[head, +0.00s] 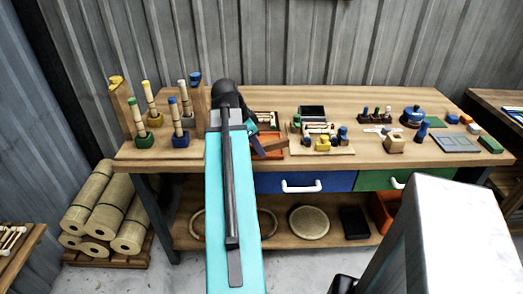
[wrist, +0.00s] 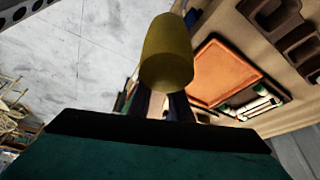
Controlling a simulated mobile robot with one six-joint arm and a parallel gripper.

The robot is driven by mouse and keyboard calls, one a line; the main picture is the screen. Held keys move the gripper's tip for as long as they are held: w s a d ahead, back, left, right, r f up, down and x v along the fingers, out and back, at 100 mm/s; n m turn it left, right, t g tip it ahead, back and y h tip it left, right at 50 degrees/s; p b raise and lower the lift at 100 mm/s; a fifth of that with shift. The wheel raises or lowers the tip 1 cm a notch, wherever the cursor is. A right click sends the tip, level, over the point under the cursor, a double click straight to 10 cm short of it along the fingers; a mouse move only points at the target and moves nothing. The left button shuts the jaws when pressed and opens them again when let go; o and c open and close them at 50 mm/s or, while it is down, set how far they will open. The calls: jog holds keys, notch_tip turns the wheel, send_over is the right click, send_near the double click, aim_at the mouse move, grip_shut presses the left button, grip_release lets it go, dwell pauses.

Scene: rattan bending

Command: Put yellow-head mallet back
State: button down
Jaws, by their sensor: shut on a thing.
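The yellow-head mallet shows in the wrist view as a dull yellow cylindrical head (wrist: 167,52). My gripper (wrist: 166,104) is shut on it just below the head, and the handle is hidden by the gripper. The mallet is held off the bench, with floor and bench behind it. In the head view my teal arm reaches over the bench front and hides most of the gripper; I cannot make out the mallet there. At the bench's left end stand two wooden posts, one with a yellow top (head: 116,80) and one with a blue top (head: 196,77).
An orange tray (head: 269,153) lies right of my arm, also in the wrist view (wrist: 215,68). A wooden board (head: 335,150) with small tools and several blocks fill the right side.

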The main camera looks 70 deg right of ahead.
jog(key=shift+d, duration=0.1)
jog(key=d+p, duration=0.1)
jog(key=d, duration=0.4)
jog(key=d+f+p, duration=0.1)
jog(key=d, duration=0.4)
jog(key=s+d+p, duration=0.1)
jog(key=d, duration=0.4)
jog(key=shift+d+f, duration=0.15)
jog(key=shift+d, duration=0.25)
jog(key=shift+f, duration=0.15)
jog(key=shift+f+p, duration=0.85)
jog(key=shift+f, duration=0.85)
jog(key=shift+f, duration=0.1)
jog(key=c, duration=1.6)
grip_release()
jog(key=shift+r, duration=0.2)
